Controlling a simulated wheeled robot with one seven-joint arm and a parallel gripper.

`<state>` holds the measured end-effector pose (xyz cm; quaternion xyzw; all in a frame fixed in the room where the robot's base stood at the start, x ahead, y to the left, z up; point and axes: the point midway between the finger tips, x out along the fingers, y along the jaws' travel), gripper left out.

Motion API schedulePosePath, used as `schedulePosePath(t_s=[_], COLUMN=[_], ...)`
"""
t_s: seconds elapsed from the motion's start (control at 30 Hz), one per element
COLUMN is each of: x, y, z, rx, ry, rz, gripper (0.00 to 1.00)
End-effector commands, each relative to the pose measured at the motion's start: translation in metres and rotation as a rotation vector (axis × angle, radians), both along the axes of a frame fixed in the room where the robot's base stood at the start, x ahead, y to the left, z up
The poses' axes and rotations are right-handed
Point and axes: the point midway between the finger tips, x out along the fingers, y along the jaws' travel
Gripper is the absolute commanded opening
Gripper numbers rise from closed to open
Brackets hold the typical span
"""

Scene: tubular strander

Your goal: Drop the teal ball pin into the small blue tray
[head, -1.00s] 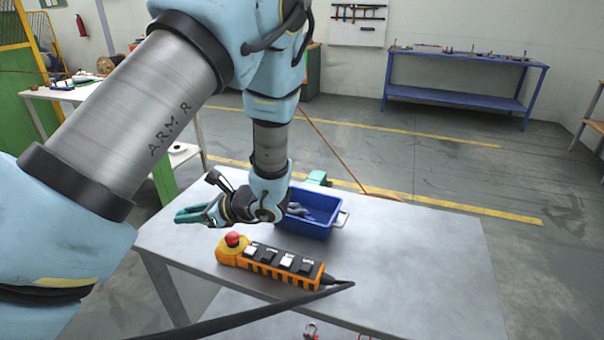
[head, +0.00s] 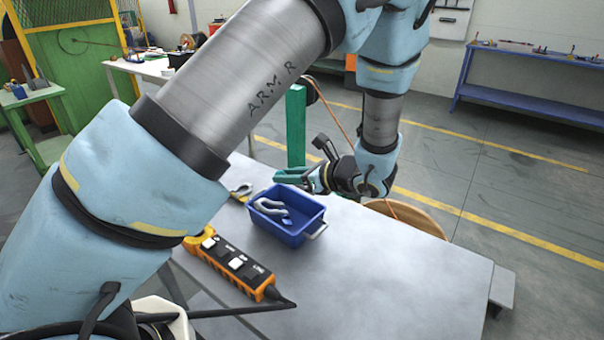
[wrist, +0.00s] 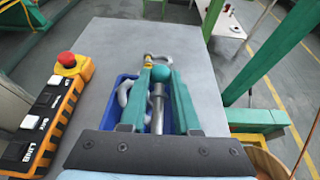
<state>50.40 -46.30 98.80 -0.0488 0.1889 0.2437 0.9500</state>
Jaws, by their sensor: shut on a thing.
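My gripper (head: 284,175) has teal fingers and is raised above the table, at the back edge of the small blue tray (head: 283,234) in the head view. In the wrist view my gripper (wrist: 161,78) is shut on the teal ball pin (wrist: 162,74). Its round teal head sits between the fingertips and its grey shank points back toward the palm. The blue tray (wrist: 110,98) shows below the fingers, partly hidden by them. A grey curved part (head: 272,209) lies in the tray. The pin cannot be made out in the head view.
An orange pendant control (head: 235,262) with a cable lies in front of the tray. A green post (head: 296,125) stands behind the table, with a wooden reel (head: 408,216) beyond the far edge. The table's right side is clear.

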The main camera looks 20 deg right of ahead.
Motion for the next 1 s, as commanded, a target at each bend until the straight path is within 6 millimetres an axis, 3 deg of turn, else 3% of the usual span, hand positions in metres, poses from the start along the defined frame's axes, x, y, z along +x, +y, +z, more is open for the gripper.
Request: schedulePosePath(t_s=[0.5,0.87,0.9,1.0], x=[0.0,0.0,0.0,0.0], y=[0.0,0.0,0.0,0.0], z=[-0.054,-0.057,-0.057,-0.057], rx=[0.0,-0.001,-0.001,0.0], ry=[0.0,0.0,0.0,0.0], rz=[0.001,0.0,0.0,0.0], gripper=[0.0,0.0,0.35,0.46])
